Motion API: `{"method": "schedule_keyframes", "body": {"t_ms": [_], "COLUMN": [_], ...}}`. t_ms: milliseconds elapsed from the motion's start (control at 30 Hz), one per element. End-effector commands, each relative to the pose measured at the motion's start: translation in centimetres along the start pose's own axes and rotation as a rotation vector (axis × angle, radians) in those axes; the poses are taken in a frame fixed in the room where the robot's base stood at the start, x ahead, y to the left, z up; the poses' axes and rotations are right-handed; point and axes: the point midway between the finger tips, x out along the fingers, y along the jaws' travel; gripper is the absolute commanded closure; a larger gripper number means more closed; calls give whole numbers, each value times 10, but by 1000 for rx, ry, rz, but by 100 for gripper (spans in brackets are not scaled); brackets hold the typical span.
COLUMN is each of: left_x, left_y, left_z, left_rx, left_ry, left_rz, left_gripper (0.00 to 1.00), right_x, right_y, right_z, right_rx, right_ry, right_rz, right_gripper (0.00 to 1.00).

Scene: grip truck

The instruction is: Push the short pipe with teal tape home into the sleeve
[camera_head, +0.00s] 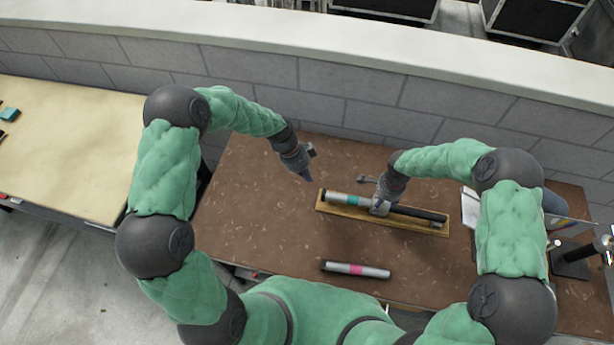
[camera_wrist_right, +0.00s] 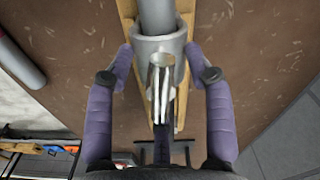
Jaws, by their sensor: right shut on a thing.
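The short pipe with teal tape (camera_head: 339,198) lies in a wooden cradle (camera_head: 334,212) in the head view, its dark end to the left. A black pipe (camera_head: 425,214) lies in line at the cradle's right end. My right gripper (camera_head: 380,207) is over the middle. In the right wrist view its purple fingers (camera_wrist_right: 160,58) flank a grey sleeve (camera_wrist_right: 158,46), shut on it. A grey pipe (camera_wrist_right: 156,14) enters the sleeve; how deep is hidden. A shiny metal piece shows below the sleeve's rim. My left gripper (camera_head: 306,176) hangs above the table left of the cradle; its finger gap is unclear.
A silver pipe with pink tape (camera_head: 357,269) lies on the brown table (camera_head: 260,215), in front of the cradle. A black stand (camera_head: 578,262) is at the right. The table's left side is clear.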

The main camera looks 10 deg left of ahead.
Motion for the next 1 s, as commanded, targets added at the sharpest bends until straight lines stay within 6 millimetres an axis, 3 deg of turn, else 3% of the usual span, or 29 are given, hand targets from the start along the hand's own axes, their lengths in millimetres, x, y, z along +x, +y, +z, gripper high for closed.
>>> {"method": "schedule_keyframes", "body": {"t_ms": [67,100,200,533,567,600,1000], "left_x": [1,1,1,0,0,0,0], "left_y": [0,0,0,0,0,0,0], "left_z": [0,0,0,0,0,0,0], "left_rx": [0,0,0,0,0,0,0], "left_ry": [0,0,0,0,0,0,0], "left_rz": [0,0,0,0,0,0,0], "left_gripper": [100,100,100,100,100,100,100], "right_x": [9,9,8,4,4,4,1], "right_y": [8,8,8,4,4,3,2], "right_z": [7,7,6,3,3,3,2], "right_rx": [-5,-5,-5,-2,-2,-2,-2], "right_ry": [-11,-11,-11,-5,-5,-4,-3], "right_rz": [19,19,19,10,9,8,4], "right_gripper": [100,41,19,19,28,29,29]}}
